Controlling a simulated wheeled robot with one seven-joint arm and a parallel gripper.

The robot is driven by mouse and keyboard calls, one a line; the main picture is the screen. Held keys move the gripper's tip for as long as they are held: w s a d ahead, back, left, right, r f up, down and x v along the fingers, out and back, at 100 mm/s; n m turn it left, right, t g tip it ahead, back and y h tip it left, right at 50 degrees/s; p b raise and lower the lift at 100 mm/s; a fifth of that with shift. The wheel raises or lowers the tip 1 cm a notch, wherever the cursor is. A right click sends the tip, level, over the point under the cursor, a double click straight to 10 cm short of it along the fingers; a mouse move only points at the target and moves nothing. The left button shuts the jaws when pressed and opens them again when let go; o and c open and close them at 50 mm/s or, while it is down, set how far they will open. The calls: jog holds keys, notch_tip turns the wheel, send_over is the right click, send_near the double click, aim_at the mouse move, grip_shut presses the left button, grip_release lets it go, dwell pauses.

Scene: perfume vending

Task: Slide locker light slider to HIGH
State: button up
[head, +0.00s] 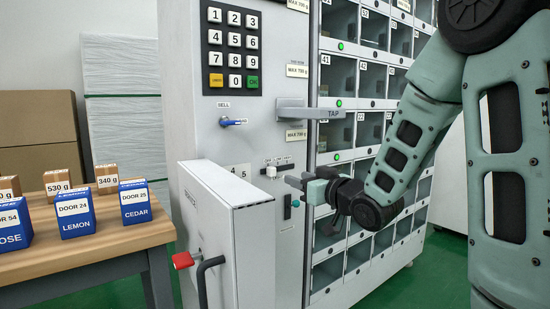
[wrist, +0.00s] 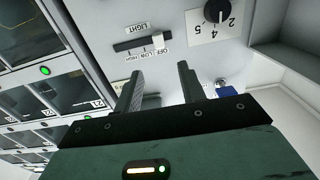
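The light slider shows in the wrist view as a dark slot (wrist: 130,45) under a LIGHT label, with OFF, LOW and HIGH marks. Its white knob (wrist: 158,41) stands near the OFF end. In the head view the slider's white knob (head: 271,171) is small on the cabinet front, left of my gripper (head: 300,183). In the wrist view my gripper (wrist: 159,72) is open and empty. Its two fingers point at the panel, below the slider in the picture and apart from the knob.
A numbered dial (wrist: 217,12) sits beside the slider. Locker doors (head: 370,80) lie right; a table (head: 90,250) with boxes stands left.

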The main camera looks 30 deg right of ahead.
aim_at(274, 169)
jog(key=w+p, duration=0.7)
jog(key=w, duration=0.4)
jog(key=shift+w+a+p, duration=0.2)
jog(key=shift+p, duration=0.1)
jog(key=shift+d, duration=0.1)
grip_shut()
